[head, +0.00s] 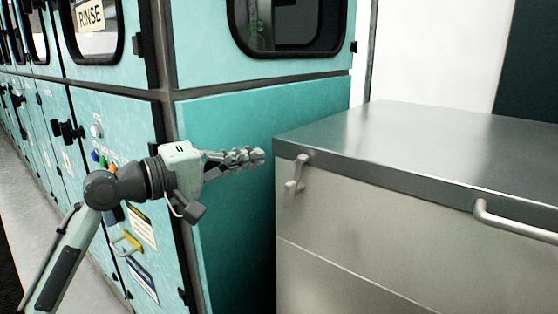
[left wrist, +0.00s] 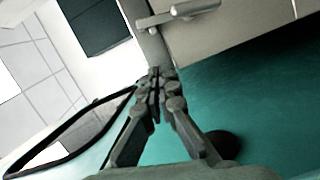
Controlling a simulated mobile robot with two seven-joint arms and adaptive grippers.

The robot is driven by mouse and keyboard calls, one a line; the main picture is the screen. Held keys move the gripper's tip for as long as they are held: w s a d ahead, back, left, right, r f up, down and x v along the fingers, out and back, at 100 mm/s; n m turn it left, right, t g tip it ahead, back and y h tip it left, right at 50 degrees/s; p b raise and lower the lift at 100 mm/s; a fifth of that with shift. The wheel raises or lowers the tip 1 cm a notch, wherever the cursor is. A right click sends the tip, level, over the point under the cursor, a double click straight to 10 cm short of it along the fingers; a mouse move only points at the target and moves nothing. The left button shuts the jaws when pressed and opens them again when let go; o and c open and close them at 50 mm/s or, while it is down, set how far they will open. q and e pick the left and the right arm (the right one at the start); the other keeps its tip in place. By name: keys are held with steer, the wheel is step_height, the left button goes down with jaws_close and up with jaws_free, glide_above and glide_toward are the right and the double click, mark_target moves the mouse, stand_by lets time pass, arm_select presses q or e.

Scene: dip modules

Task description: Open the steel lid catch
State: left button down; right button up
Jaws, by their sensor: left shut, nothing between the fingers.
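The steel lid catch (head: 294,180) is a small light-metal lever on the front of a steel chest, near its left corner just under the lid (head: 430,145). It also shows at the top of the left wrist view (left wrist: 180,14). My left gripper (head: 260,156) is shut and empty. In the head view its fingertips are just left of the catch, with a visible gap between them. In the left wrist view the closed fingertips (left wrist: 155,75) point towards the catch, apart from it. My right gripper is not in view.
A teal machine (head: 250,130) with windows stands left of and behind the chest. A bar handle (head: 515,222) sticks out from the lid's front edge at the right. A yellow handle (head: 127,243) sits on the machine below my left arm. The lid top is bare.

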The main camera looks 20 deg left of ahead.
mark_target(296, 162)
arm_select(q)
steer(key=x, duration=0.3)
steer(key=shift+s+d, duration=0.15)
steer(key=shift+d, duration=0.2)
steer(key=shift+s+d+f, duration=0.2)
steer(key=shift+s+d, duration=0.1)
steer(key=shift+d, duration=0.4)
steer(key=shift+s+d+f, duration=0.2)
steer(key=shift+s+d, duration=0.15)
steer(key=shift+d, duration=0.35)
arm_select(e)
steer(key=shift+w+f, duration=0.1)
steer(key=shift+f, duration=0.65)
arm_select(q)
steer(key=shift+r+p, duration=0.1)
steer(key=shift+p, duration=0.4)
steer(key=shift+d+r+m+y+p, duration=0.1)
steer(key=shift+d+m+y+p, duration=0.2)
steer(key=shift+m+p, duration=0.2)
steer(key=shift+s+d, duration=0.15)
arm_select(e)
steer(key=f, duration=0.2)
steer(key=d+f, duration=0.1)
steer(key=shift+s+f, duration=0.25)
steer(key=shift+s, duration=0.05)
